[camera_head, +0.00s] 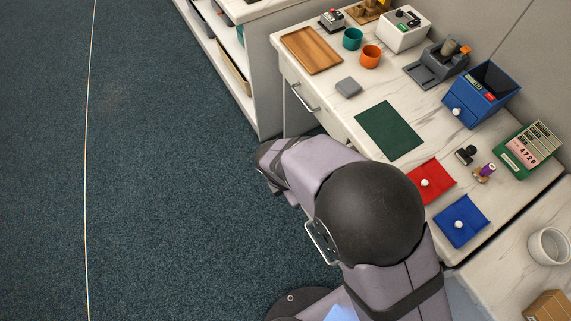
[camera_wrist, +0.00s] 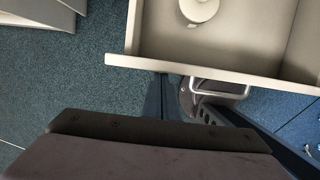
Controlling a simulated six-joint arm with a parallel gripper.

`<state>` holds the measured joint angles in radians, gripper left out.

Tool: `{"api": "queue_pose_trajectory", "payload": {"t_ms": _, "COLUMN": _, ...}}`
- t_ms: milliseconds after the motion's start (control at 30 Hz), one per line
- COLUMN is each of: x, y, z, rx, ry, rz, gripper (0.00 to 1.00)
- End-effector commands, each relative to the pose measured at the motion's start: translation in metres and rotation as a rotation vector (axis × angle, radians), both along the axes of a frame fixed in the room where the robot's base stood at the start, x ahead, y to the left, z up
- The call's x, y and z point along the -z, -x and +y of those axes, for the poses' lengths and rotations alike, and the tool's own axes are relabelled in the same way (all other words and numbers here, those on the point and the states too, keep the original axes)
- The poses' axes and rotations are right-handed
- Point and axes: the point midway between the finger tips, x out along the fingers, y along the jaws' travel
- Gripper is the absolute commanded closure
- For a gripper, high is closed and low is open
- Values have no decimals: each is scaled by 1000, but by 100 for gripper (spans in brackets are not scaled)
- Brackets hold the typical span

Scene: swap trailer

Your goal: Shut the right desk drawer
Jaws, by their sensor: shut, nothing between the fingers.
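The right desk drawer (camera_wrist: 225,72) stands open in the wrist view, its pale front edge running across the upper middle. Its metal handle (camera_wrist: 220,88) is just below that edge. In the head view my arm hides most of this drawer; a metal handle (camera_head: 319,242) shows beside my dark elbow. My gripper (camera_wrist: 172,92) is shut and empty, with its dark fingers close to the outside of the drawer front, left of the handle. Whether they touch it I cannot tell. The gripper is hidden in the head view.
A white round object (camera_wrist: 199,10) lies inside the drawer. The left drawer (camera_head: 303,97) looks shut. The carpet (camera_head: 180,180) left of the desk is clear.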

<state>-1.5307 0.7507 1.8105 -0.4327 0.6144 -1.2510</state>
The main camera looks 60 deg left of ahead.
Motion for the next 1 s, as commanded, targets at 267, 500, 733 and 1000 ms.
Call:
{"api": "queue_pose_trajectory", "payload": {"t_ms": 267, "x": -4, "y": -74, "z": -1, "rx": 8, "ry": 2, "rz": -1, "gripper": 100}}
{"api": "queue_pose_trajectory", "payload": {"t_ms": 500, "x": -3, "y": -132, "z": -1, "rx": 5, "ry": 1, "rz": -1, "gripper": 100}}
{"api": "queue_pose_trajectory", "payload": {"t_ms": 733, "x": -1, "y": -168, "z": -1, "rx": 3, "ry": 1, "rz": -1, "gripper": 100}}
{"api": "queue_pose_trajectory", "payload": {"t_ms": 1000, "x": 0, "y": -184, "z": 0, "rx": -1, "ry": 1, "rz": -1, "gripper": 100}}
